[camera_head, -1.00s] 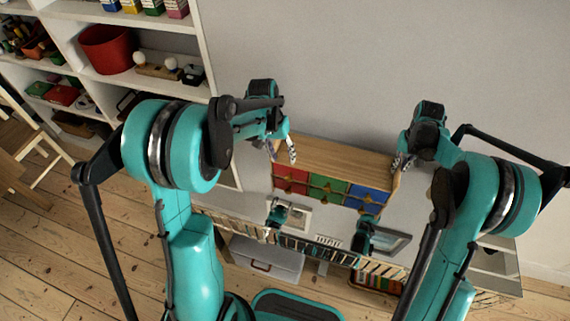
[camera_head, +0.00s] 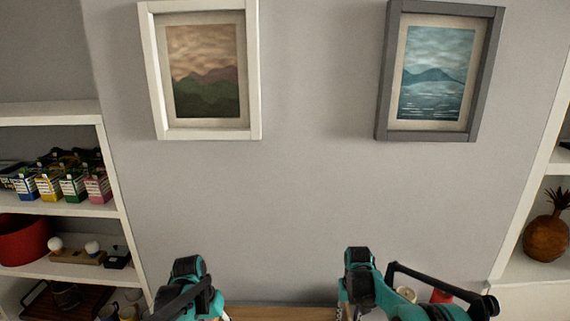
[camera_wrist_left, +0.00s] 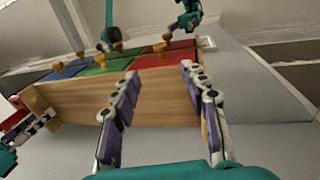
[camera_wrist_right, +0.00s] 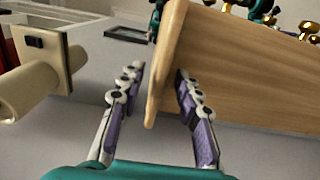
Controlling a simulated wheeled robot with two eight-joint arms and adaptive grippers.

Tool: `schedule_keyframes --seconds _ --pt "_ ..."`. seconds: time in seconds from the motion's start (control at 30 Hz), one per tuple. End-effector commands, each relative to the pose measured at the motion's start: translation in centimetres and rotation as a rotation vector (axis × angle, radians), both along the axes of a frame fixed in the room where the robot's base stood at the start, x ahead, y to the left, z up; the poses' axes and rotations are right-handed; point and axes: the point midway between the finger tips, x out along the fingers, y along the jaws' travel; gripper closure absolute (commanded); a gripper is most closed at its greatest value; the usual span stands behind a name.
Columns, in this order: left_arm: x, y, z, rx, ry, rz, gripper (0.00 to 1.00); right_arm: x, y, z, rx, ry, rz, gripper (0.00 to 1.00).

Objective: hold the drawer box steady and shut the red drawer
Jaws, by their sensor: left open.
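The wooden drawer box (camera_wrist_left: 160,100) shows in the left wrist view with blue (camera_wrist_left: 62,72), green (camera_wrist_left: 110,64) and red (camera_wrist_left: 165,58) drawer fronts and brass knobs. I cannot tell how far the red drawer stands out. My left gripper (camera_wrist_left: 160,76) is open, its fingers spread in front of the box near the red end. My right gripper (camera_wrist_right: 157,72) is open, with one finger on each side of the box's end panel (camera_wrist_right: 166,60) and nothing visibly pinched. In the head view only a strip of the box top (camera_head: 280,313) shows between my arms.
A white shelf (camera_head: 60,215) with cartons and a red pot (camera_head: 22,240) stands at the left. Another shelf (camera_head: 540,270) with a pineapple-shaped item (camera_head: 547,238) stands at the right. Two framed pictures (camera_head: 200,135) hang on the wall. A beige object (camera_wrist_right: 50,65) is beside my right gripper.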

Motion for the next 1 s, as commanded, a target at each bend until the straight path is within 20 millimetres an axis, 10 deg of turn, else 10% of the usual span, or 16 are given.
schedule_keyframes --seconds 0.73,1.0 --pt "-0.3 -0.1 0.4 0.004 -0.009 0.001 0.56 -0.5 0.1 11.9 0.000 -0.010 0.001 0.66" --pt "-4.5 -0.8 4.5 0.061 -0.144 0.023 0.56 -6.9 0.4 16.1 -0.002 -0.151 -0.001 0.66"
